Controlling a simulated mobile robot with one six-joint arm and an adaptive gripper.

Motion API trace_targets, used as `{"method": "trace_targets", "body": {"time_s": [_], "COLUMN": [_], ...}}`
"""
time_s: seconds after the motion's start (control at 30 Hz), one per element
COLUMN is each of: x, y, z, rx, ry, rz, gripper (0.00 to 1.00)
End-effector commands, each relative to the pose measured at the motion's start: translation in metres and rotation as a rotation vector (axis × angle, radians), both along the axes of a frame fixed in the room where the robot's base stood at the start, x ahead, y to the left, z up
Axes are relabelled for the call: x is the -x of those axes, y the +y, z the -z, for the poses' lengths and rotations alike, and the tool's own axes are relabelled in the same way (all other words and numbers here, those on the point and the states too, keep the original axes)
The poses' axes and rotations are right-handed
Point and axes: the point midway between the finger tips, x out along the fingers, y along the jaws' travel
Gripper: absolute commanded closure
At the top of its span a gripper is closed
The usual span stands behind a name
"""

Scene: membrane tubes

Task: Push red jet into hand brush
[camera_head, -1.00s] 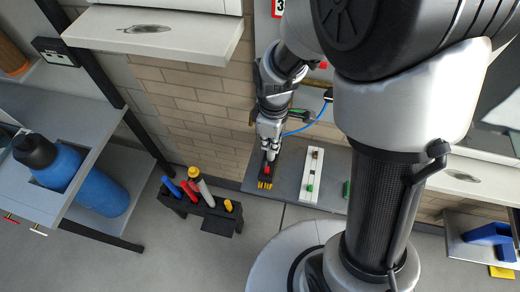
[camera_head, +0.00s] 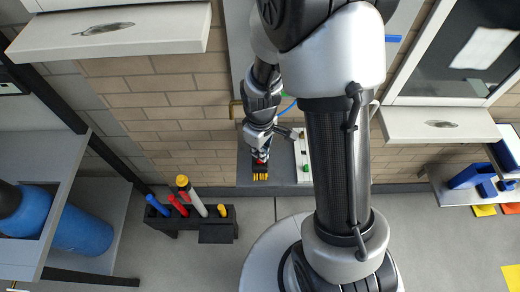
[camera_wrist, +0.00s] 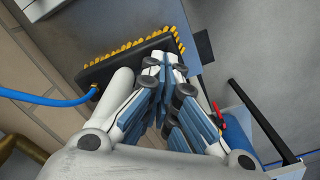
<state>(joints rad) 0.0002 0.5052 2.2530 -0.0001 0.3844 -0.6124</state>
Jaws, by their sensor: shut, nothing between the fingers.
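The hand brush (camera_head: 260,175) is a dark block with yellow bristles, lying on the grey shelf below my arm in the head view. In the wrist view the brush (camera_wrist: 128,50) stretches across the top, bristles on its far side. A small red spot (camera_head: 261,156), likely the red jet, shows at the brush right by my fingertips. I cannot tell how deep it sits; in the wrist view my fingers hide that place. My gripper (camera_head: 262,151) is shut and empty, its fingertips (camera_wrist: 163,63) at the brush's near edge; contact is unclear.
A white strip with green parts (camera_head: 301,155) stands just right of the brush. A blue hose (camera_wrist: 45,98) runs in from the left. A black rack (camera_head: 190,221) with coloured tubes stands lower left. A brick wall (camera_head: 150,105) is behind.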

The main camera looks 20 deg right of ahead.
Motion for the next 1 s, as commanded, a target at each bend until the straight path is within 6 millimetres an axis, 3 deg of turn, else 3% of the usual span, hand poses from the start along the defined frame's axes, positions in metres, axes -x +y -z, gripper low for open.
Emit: {"method": "trace_targets", "body": {"time_s": [1.0], "x": [0.0], "y": [0.0], "z": [0.013], "rx": [0.0], "ry": [0.0], "rz": [-0.001], "gripper": [1.0]}}
